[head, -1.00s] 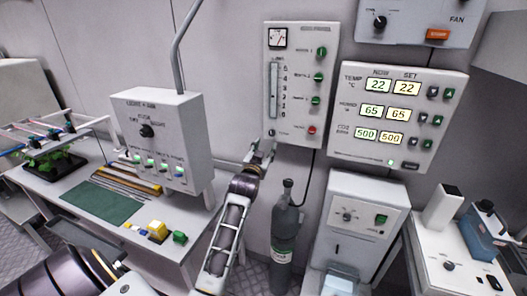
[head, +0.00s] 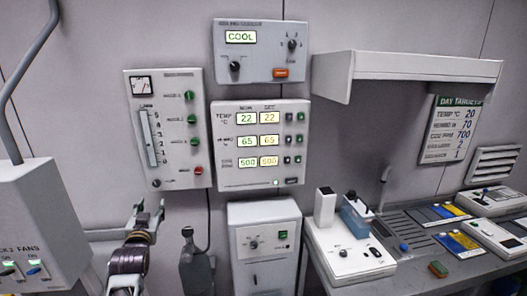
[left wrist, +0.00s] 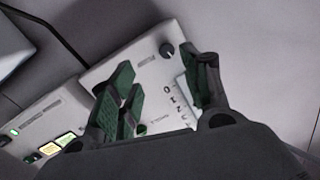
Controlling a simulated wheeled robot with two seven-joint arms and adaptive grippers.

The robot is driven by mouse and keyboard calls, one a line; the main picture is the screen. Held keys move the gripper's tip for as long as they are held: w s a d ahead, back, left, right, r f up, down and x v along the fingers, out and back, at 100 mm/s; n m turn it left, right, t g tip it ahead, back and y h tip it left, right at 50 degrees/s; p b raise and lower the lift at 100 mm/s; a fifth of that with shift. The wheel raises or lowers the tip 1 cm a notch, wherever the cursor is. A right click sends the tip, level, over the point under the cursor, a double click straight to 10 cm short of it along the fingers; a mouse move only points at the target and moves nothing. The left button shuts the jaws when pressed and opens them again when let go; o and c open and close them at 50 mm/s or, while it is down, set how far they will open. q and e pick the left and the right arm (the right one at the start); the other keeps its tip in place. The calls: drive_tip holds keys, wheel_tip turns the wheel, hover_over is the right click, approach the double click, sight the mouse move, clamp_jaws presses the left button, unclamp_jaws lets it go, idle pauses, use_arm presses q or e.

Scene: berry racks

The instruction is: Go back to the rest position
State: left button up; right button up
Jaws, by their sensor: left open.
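My left gripper (head: 150,210) is in the lower left of the head view, just below the white gauge panel (head: 167,100) on the wall. In the left wrist view its green-padded fingers (left wrist: 158,95) stand apart with nothing held between them. The gauge panel lies behind them there, turned at an angle, with its scale and a dark knob showing. Whether the fingers touch the panel cannot be told. My right gripper is not in view.
A display panel (head: 262,145) and a COOL panel (head: 262,50) hang on the wall. A fan switch box (head: 45,220) is at left. A grey bottle (head: 193,262) and white cabinet (head: 265,245) stand below. At right are a bench (head: 345,284) with devices and a hood (head: 425,66).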

use_arm(q)
drive_tip(key=s+d+f+m+g+h, duration=0.1)
drive_tip(key=s+d+f+g, duration=0.15)
drive_tip(key=f, duration=0.25)
drive_tip(key=s+d+f+g+h, duration=0.1)
drive_tip(key=s+d+f+h, duration=0.1)
drive_tip(key=s+d+f, duration=0.25)
drive_tip(key=s+d+f+m+g+h, duration=0.1)
drive_tip(key=s+d+f+g, duration=0.3)
drive_tip(key=s, duration=0.4)
drive_tip(key=s+d+f+g+h, duration=0.1)
drive_tip(key=s+d+f+g, duration=0.1)
drive_tip(key=s+d+f, duration=0.35)
drive_tip(key=s+d+f+m+g+h, duration=0.1)
drive_tip(key=s+d+f+g, duration=0.3)
drive_tip(key=s, duration=0.7)
drive_tip(key=s+a+f+g, duration=0.1)
drive_tip(key=s+f, duration=0.2)
drive_tip(key=f, duration=3.2)
drive_tip(key=s+a+f, duration=0.2)
drive_tip(key=s+f, duration=0.7)
drive_tip(key=s, duration=0.2)
drive_tip(key=s+a+f+g, duration=0.1)
drive_tip(key=s+a+f, duration=0.1)
drive_tip(key=s+f, duration=0.8)
drive_tip(key=shift+s+f+m, duration=0.15)
drive_tip(key=shift+s+m, duration=0.15)
drive_tip(key=shift+s, duration=0.2)
